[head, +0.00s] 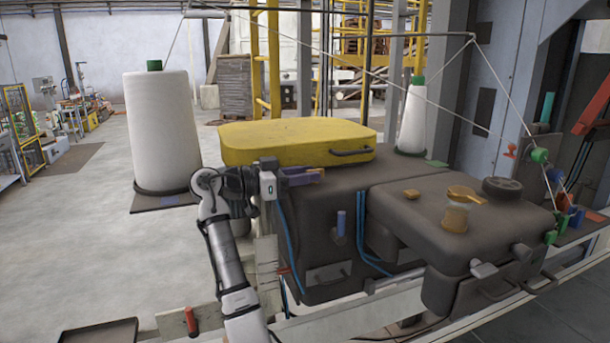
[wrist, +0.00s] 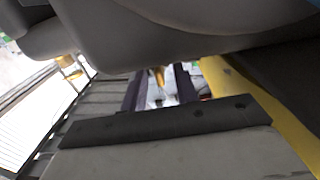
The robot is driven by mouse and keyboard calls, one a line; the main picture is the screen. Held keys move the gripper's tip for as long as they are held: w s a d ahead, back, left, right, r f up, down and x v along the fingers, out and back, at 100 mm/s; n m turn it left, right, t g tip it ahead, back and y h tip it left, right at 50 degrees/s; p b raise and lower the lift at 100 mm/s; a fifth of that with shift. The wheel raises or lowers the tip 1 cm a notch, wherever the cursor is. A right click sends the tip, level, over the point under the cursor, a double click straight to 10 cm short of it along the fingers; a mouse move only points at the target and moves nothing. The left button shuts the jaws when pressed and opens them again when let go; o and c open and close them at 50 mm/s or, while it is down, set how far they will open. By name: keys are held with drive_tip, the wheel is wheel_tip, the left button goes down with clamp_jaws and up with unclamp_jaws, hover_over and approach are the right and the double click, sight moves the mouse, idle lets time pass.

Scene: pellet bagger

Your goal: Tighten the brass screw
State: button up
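My gripper (head: 308,176) is beside the dark machine body, just below the front edge of the yellow cover. In the wrist view its two dark purple fingers (wrist: 160,88) stand apart with a gap between them. A small brass-coloured piece (wrist: 158,76) shows in that gap, partly hidden by the grey housing above; I cannot tell whether it is the brass screw or whether the fingers touch it.
The yellow cover (head: 295,142) with a dark handle lies on the machine (head: 345,195). A black round knob (head: 502,187) stands at the right. White thread cones stand at left (head: 162,130) and behind (head: 413,120). Threads run overhead to coloured guides at right. Open floor lies left.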

drive_tip(key=b+v, duration=0.3)
drive_tip(key=v, duration=1)
drive_tip(key=shift+a+b, duration=0.3)
